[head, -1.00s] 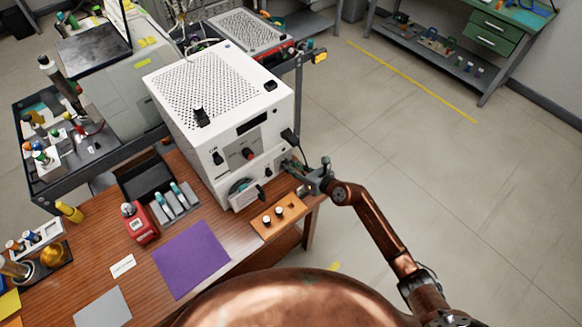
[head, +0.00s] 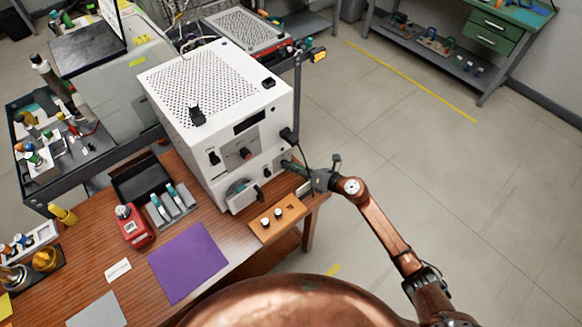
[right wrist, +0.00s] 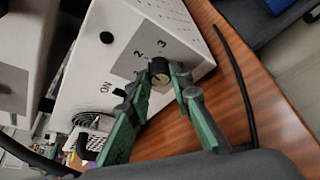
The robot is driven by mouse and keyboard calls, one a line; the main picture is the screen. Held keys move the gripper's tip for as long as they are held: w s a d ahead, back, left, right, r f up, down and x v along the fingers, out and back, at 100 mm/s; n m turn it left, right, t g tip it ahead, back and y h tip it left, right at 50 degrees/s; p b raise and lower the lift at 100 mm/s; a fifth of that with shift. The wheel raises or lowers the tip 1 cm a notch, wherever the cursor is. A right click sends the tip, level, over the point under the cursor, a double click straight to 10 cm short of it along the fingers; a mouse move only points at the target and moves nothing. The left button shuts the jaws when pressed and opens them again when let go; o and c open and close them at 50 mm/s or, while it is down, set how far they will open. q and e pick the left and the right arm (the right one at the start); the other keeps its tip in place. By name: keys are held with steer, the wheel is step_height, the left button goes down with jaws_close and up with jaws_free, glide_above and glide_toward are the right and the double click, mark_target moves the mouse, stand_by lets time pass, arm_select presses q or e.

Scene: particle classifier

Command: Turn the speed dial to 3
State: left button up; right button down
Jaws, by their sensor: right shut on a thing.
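The speed dial is a dark round knob (right wrist: 159,69) on a grey plate (right wrist: 143,52) marked 2 and 3, seen in the right wrist view. My right gripper (right wrist: 160,80) has its green fingers on either side of the knob and is shut on it. Which number the knob points at cannot be told. In the head view, my right gripper (head: 288,165) reaches the lower right of the white machine's front (head: 225,170); its fingers hide the dial there. My left gripper is not in view.
The machine stands on a wooden table (head: 225,262). A black cable (right wrist: 238,75) hangs close by my right gripper. A purple mat (head: 188,262) lies front left. Open floor is at right.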

steer(key=shift+f, duration=0.15)
steer(key=c, duration=1.7)
jaws_free()
steer(key=shift+c, duration=0.2)
steer(key=shift+s+d, duration=0.1)
steer(key=v, duration=1.1)
steer(key=shift+s+d+r, duration=0.25)
